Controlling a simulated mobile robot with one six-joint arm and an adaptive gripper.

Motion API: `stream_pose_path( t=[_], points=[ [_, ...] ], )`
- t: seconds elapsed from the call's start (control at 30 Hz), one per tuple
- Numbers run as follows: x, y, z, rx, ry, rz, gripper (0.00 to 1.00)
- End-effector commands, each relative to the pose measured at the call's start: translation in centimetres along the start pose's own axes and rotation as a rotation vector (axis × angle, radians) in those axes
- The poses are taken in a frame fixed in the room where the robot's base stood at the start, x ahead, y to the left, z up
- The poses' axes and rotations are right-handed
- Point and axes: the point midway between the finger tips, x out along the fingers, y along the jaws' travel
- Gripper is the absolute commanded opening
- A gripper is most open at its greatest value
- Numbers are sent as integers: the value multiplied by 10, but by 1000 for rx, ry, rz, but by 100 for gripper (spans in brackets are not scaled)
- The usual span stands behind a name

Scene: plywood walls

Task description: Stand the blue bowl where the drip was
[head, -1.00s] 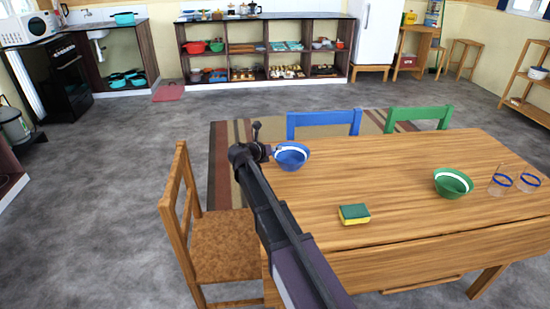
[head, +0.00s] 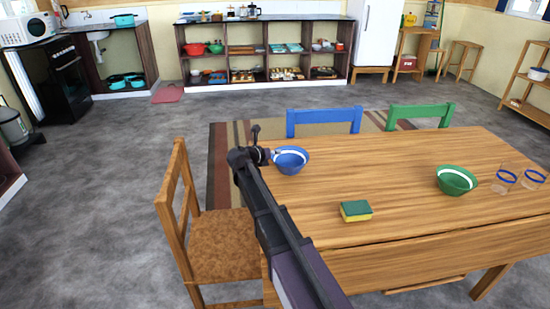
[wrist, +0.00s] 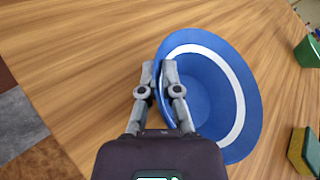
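The blue bowl (head: 291,161) with a white band inside is at the left end of the wooden table (head: 400,155), by the far left corner. In the wrist view the bowl (wrist: 215,95) fills the middle right. My gripper (wrist: 158,72) is shut on its near rim, one finger outside and one inside the wall. In the head view my gripper (head: 268,155) is at the bowl's left side. I cannot tell whether the bowl's base touches the table. A green and yellow sponge (head: 356,210) lies near the table's front edge. No drip can be made out.
A green bowl (head: 457,181) and two blue-rimmed glasses (head: 504,181) stand at the table's right. A wooden chair (head: 205,225) stands left; a blue chair (head: 323,120) and a green chair (head: 420,115) stand behind. The table between the two bowls is clear.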

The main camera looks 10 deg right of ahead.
Motion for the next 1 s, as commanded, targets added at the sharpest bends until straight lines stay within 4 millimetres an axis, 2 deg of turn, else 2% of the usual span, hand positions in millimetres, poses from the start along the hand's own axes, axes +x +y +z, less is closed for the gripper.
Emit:
stream_pose_path(
  t=[0.57, 0.6, 0.7, 1.0],
  points=[
    [2, 3, -6, -1, -1, 0, 0],
    [2, 3, -5, 0, 0, 0, 16],
    [2, 3, -5, 0, 0, 1, 43],
    [2, 3, -5, 0, 0, 1, 43]
  ],
)
